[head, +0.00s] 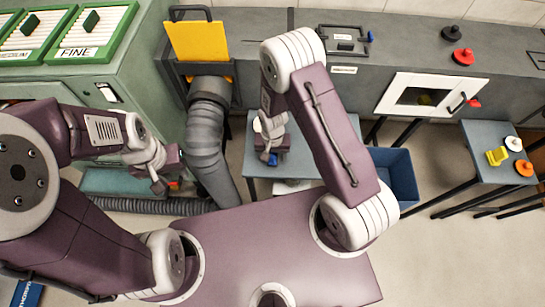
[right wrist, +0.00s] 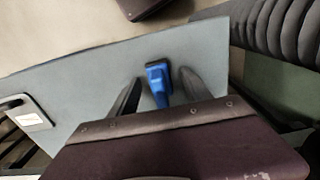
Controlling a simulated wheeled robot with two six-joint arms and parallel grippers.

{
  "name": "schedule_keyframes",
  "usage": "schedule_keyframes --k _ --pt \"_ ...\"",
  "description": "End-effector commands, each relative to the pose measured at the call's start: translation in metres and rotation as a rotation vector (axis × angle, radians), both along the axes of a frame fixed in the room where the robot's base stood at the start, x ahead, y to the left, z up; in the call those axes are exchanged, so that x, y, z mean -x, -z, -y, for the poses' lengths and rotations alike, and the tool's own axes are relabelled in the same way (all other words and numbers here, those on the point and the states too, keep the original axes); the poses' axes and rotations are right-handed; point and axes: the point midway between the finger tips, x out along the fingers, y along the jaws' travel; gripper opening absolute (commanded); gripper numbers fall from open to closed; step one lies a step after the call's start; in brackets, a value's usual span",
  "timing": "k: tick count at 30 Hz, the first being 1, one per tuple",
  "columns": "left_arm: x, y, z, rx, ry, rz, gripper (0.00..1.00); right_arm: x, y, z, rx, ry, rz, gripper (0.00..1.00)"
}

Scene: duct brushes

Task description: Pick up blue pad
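The blue pad (right wrist: 158,84) lies on a grey-blue table top in the right wrist view, with a dark piece at its far end. In the head view only a small blue bit of it (head: 272,159) shows beside my right gripper (head: 268,150). In the right wrist view my right gripper (right wrist: 158,95) is open. Its two dark fingers stand on either side of the pad, with gaps showing between. My left gripper (head: 160,178) is at the left in the head view, away from the pad; its fingers are too small to read.
The small table (head: 256,190) carries the pad. A grey duct hose (head: 207,130) hangs close to its left, and a blue bin (head: 398,175) stands to its right. Another table (head: 480,145) holds yellow, white and orange pieces. Green trays (head: 92,35) lie at upper left.

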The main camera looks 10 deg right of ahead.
Motion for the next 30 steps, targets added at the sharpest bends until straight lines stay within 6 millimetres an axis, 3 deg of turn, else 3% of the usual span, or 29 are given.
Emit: schedule_keyframes --k 1,6,17,24,30 --pt "0.0 0.0 0.0 0.0 0.0 0.0 0.32 0.0 0.0 0.0 0.0 0.0 0.0 0.45" --pt "0.0 0.0 0.0 0.0 0.0 0.0 0.32 0.0 0.0 0.0 0.0 0.0 0.0 0.0" --pt "0.0 0.0 0.0 0.0 0.0 0.0 0.32 0.0 -0.006 0.0 0.0 0.0 0.001 0.0" --pt "0.0 -0.002 0.0 0.0 0.0 0.0 0.32 -0.001 -0.044 0.0 -0.002 -0.001 0.005 0.0" --pt "0.0 -0.001 0.0 0.0 0.0 0.0 0.32 0.025 -0.07 0.04 -0.001 0.006 0.0 0.0"
